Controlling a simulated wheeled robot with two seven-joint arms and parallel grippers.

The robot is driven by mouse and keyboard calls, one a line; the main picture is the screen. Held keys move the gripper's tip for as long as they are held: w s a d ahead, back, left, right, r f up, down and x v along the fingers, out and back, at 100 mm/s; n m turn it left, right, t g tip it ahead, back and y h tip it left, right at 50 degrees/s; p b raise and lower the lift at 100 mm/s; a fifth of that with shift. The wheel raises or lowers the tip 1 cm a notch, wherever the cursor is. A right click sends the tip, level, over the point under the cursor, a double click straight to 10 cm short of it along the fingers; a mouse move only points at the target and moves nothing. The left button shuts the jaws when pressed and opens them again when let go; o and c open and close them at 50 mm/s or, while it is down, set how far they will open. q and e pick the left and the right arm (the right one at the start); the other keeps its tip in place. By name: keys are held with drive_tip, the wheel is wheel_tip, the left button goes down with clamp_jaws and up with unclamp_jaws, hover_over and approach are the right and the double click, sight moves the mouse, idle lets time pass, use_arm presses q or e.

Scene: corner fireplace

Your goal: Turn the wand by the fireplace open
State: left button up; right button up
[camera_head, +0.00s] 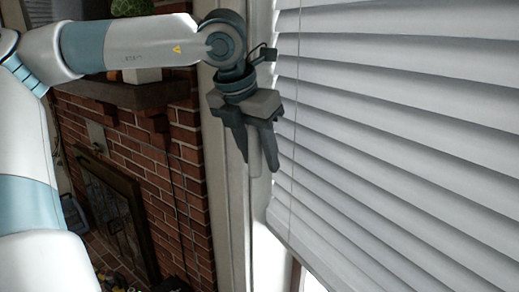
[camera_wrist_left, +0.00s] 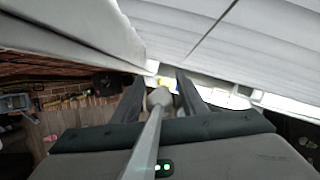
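The wand is a pale grey rod hanging beside the window blind (camera_head: 400,130). In the left wrist view the wand (camera_wrist_left: 150,132) runs up from the bottom edge to a rounded end between my fingers. My left gripper (camera_head: 256,165) points down at the blind's left edge, in front of the window frame. In the left wrist view its two dark fingers (camera_wrist_left: 160,98) stand apart on either side of the wand, with a gap on each side. In the head view the wand (camera_head: 254,152) shows as a pale strip between the fingers. My right gripper is not in view.
The brick fireplace (camera_head: 180,150) with its dark wooden mantel (camera_head: 125,93) stands left of the window frame (camera_head: 228,200). A thin cord (camera_head: 296,120) hangs in front of the slats. The blind is close to the gripper's right side.

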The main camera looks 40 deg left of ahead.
use_arm(q)
drive_tip(key=shift+f, duration=0.1)
clamp_jaws()
idle(0.3)
